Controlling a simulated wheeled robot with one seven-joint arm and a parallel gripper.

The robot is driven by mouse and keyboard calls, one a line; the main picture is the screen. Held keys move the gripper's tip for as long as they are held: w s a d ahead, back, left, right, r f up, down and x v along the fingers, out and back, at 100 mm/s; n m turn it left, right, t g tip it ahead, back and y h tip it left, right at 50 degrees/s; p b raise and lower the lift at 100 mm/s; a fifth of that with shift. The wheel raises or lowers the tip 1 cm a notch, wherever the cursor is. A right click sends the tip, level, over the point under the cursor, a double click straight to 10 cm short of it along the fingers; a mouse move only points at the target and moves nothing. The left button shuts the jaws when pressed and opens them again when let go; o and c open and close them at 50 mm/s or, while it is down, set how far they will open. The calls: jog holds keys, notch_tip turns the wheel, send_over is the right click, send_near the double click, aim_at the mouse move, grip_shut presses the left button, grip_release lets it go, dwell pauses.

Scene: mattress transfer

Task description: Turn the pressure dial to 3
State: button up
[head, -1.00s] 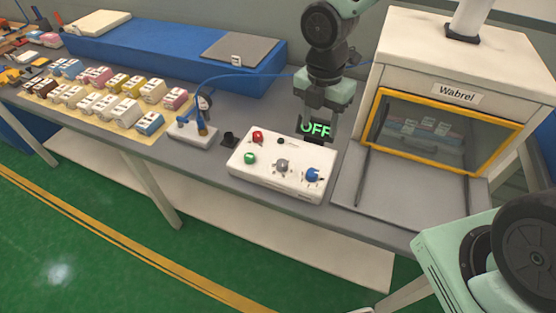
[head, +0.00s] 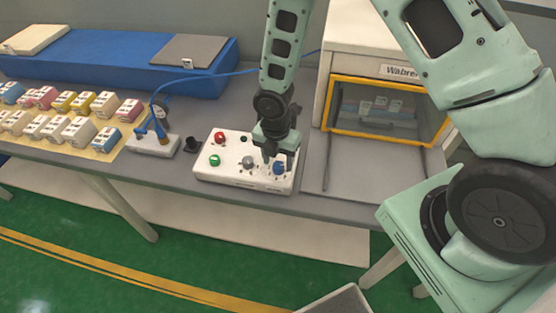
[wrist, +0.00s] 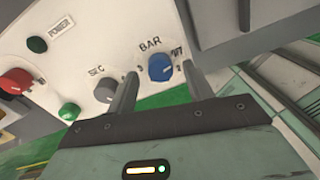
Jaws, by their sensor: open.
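The pressure dial, a blue knob (head: 279,168) on the right of the white control box (head: 215,174), also shows in the wrist view (wrist: 160,67) under the label BAR. My gripper (head: 273,157) is low over the box's right end. In the wrist view, my gripper (wrist: 160,85) is open, with one finger on each side of the blue knob, and gaps show between fingers and knob. I cannot tell where the dial's mark points. The scale numbers beside it are too small or partly covered to read surely.
A grey SEC knob (wrist: 104,90), a green button (wrist: 69,111) and a red button (wrist: 15,82) are on the same box. A white oven-like machine (head: 345,55) stands to the right. A gauge stand (head: 153,145) stands to the left.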

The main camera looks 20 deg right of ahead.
jog(key=shift+f, duration=0.75)
jog(key=c, duration=1)
